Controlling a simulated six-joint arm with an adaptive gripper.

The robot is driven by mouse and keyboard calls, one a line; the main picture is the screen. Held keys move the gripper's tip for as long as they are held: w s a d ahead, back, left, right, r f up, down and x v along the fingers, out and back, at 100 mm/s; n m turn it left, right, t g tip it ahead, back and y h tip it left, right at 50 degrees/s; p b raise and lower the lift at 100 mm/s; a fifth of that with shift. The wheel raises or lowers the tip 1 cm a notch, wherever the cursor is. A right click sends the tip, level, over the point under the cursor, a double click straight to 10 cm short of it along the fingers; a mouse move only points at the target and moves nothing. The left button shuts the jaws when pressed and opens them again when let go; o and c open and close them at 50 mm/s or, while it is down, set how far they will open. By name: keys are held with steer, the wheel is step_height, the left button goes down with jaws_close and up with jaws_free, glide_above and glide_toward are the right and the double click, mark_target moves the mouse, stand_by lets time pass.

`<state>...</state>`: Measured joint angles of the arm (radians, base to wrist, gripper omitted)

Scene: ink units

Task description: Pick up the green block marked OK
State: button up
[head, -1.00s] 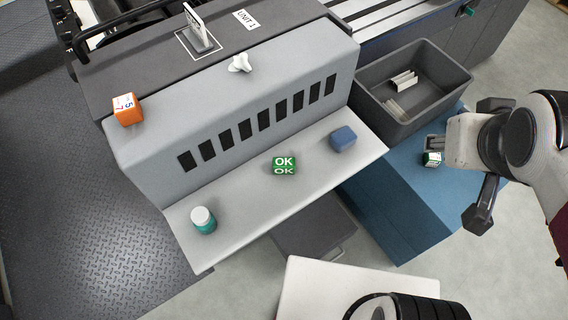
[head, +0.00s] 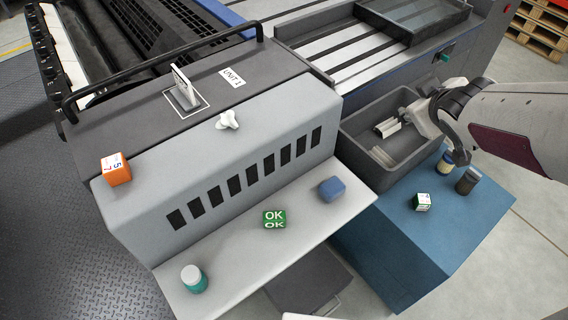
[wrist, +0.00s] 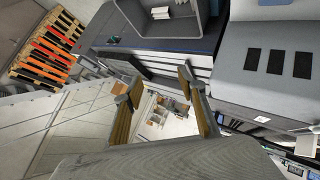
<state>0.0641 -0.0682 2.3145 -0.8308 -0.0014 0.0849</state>
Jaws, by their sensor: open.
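The green block marked OK (head: 274,219) sits on the light grey ledge (head: 235,246) of the grey machine, with white OK on its top and front faces. Nothing touches it. In the head view my arm comes in from the right, and its end is over the right side of the dark grey bin, well right of and beyond the block. In the wrist view my gripper (wrist: 158,78) is open, with nothing between its two brown-padded fingers. The green block does not show in the wrist view.
A blue block (head: 332,189) and a teal bottle (head: 194,280) share the ledge. An orange numbered block (head: 116,169) and a white knob (head: 227,120) are higher up. The bin (head: 357,157) stands by a blue cabinet (head: 395,235) bearing a small green-white block (head: 422,202) and two jars (head: 467,181).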

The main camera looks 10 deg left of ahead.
steer(key=w+a+f+n+y, duration=0.4)
steer(key=w+a+f, duration=0.1)
steer(key=a+f, duration=0.1)
steer(key=n+g+y, duration=0.8)
steer(key=g+y, duration=0.2)
steer(key=g, duration=0.2)
glide_toward(278, 214)
steer(key=shift+w+a+f, duration=0.2)
steer(key=shift+w+a, duration=0.2)
steer(key=shift+a, duration=0.05)
steer(key=shift+w+a+f, duration=0.25)
steer(key=shift+w+a, duration=0.15)
steer(key=shift+a, duration=0.1)
steer(key=shift+s+f+g, duration=0.1)
steer(key=shift+s+g, duration=0.3)
steer(key=shift+s, duration=0.3)
steer(key=shift+a, duration=0.1)
steer(key=shift+x, duration=1.2)
